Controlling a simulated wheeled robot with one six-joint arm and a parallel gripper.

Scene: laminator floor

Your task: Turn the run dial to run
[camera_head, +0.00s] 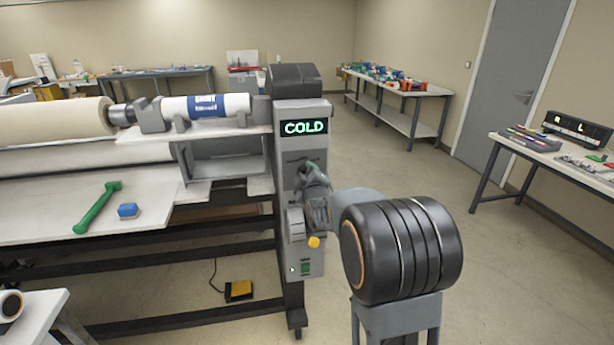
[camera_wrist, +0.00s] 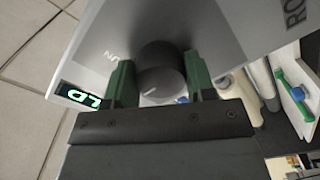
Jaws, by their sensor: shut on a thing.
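The run dial is a dark round knob (camera_wrist: 160,62) on the grey panel. In the wrist view it sits between the two green fingers of my gripper (camera_wrist: 160,80), which is shut on it. A short light pointer mark shows on the knob's near side. Part of a label, cut short by a finger, shows on the panel to its left. In the head view my gripper (camera_head: 314,178) is against the front of the control column (camera_head: 288,150), and my arm and gripper hide the dial. The display (camera_head: 304,128) above reads COLD in green letters.
Lower on the column are a pale wheel (camera_head: 296,226), a yellow knob (camera_head: 314,241) and a green switch (camera_head: 305,268). A green hammer-like tool (camera_head: 97,207) and a blue block (camera_head: 128,210) lie on the left table. A yellow pedal (camera_head: 239,290) is on the floor.

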